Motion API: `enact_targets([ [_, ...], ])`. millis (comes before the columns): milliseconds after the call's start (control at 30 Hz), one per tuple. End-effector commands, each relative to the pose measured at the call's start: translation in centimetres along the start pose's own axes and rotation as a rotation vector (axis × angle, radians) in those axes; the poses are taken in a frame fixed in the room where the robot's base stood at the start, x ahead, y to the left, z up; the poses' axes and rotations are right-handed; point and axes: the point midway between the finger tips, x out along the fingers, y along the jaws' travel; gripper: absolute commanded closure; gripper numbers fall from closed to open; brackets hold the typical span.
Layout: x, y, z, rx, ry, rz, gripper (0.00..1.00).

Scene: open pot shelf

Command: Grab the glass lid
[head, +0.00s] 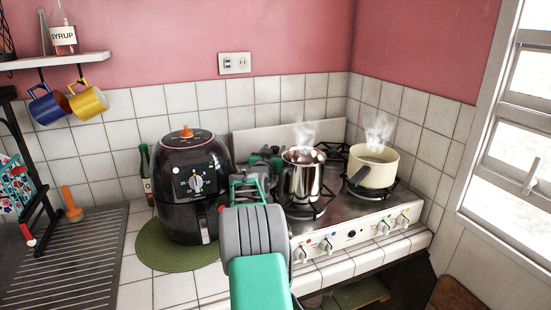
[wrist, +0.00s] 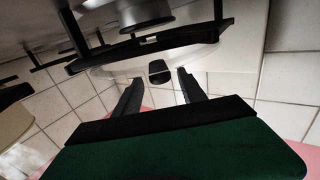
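The glass lid (wrist: 112,72) shows in the wrist view as a pale, see-through dome beside a dark curved rim, with a black knob (wrist: 159,72). It appears to be at the back-left burner. In the head view I cannot make it out clearly behind my arm. My gripper (wrist: 160,80) is open. Its two dark fingertips are on either side of the knob in the picture, with visible gaps. I see no contact, and the exact depth between fingertips and knob is unclear. In the head view my gripper (head: 266,158) is partly hidden among the arm links.
A steaming steel pot (head: 303,173) stands close right of my gripper. A steaming cream pot (head: 374,168) is farther right on the stove. A black air fryer (head: 190,215) is close on the left. A tiled wall (head: 180,97) and pale panel (head: 262,138) stand behind.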

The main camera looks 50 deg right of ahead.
Motion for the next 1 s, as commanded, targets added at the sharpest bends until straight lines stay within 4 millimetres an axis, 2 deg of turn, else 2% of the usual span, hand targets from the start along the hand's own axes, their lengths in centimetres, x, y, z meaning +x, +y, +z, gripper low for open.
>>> enact_targets([
  [67, -0.01, 0.0, -0.01, 0.0, 0.0, 0.0, 0.59],
  [567, -0.02, 0.02, -0.01, 0.0, 0.0, 0.0, 1.0],
  [1000, -0.02, 0.02, -0.23, 0.001, 0.002, 0.0, 1.0],
])
